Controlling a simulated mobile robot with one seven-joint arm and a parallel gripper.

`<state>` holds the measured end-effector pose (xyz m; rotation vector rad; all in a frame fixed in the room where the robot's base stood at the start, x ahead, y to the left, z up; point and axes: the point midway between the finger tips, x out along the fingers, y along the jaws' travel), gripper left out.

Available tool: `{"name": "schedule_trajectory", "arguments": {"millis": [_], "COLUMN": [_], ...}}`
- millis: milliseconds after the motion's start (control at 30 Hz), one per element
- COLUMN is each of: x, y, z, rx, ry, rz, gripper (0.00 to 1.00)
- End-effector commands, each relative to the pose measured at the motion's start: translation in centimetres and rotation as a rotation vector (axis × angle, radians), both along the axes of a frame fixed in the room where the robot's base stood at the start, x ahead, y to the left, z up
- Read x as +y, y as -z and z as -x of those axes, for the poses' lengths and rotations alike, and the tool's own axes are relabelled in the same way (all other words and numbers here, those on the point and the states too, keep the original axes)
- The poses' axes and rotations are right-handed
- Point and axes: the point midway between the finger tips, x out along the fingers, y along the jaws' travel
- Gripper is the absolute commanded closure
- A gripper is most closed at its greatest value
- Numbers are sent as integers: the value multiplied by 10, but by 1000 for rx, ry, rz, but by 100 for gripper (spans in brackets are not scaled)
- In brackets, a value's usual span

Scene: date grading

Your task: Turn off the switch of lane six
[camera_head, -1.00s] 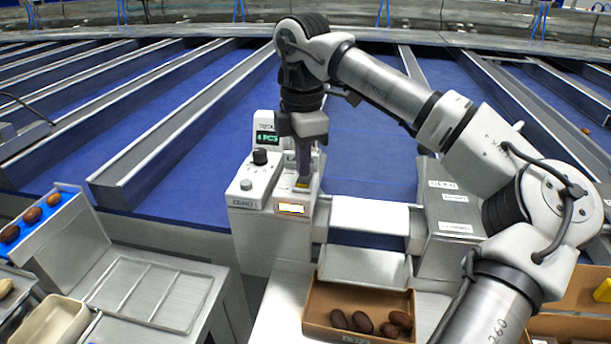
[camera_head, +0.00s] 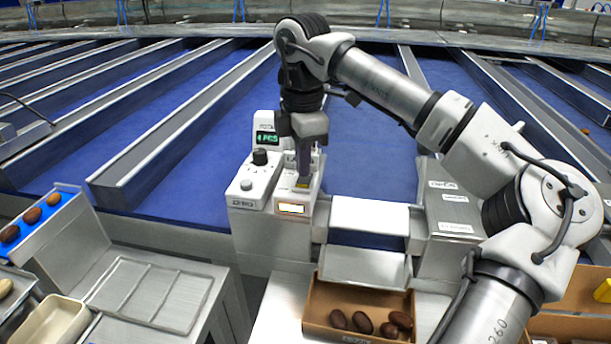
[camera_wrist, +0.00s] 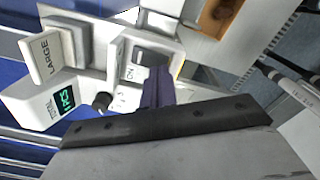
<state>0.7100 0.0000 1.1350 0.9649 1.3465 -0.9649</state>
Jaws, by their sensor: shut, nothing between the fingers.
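A pale control box (camera_head: 295,198) stands at the front end of a blue lane, with a small lit window on its front. In the wrist view its rocker switch (camera_wrist: 152,56) sits in a light housing, with what looks like an ON mark beside it. My gripper (camera_head: 303,184) points down over the box top, its fingers shut and empty. In the wrist view the fingertips (camera_wrist: 158,74) are right at the switch and hide part of it. I cannot tell whether they touch it, or which way the rocker is tilted. No lane number is legible.
Beside the switch stand a black knob (camera_head: 260,157) and a green-lit counter display (camera_head: 266,138). A LARGE sign (camera_wrist: 46,57) shows in the wrist view. A cardboard box (camera_head: 312,312) with several dates is in front. A metal housing (camera_head: 447,222) stands to the right.

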Motion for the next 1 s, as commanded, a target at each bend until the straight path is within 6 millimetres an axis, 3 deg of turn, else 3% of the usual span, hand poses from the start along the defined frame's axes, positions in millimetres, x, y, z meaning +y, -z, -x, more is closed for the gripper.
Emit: {"name": "schedule_trajectory", "arguments": {"millis": [1000], "x": [0], "y": [9], "z": [0], "rx": [0], "ry": [0], "rz": [0], "gripper": [100]}}
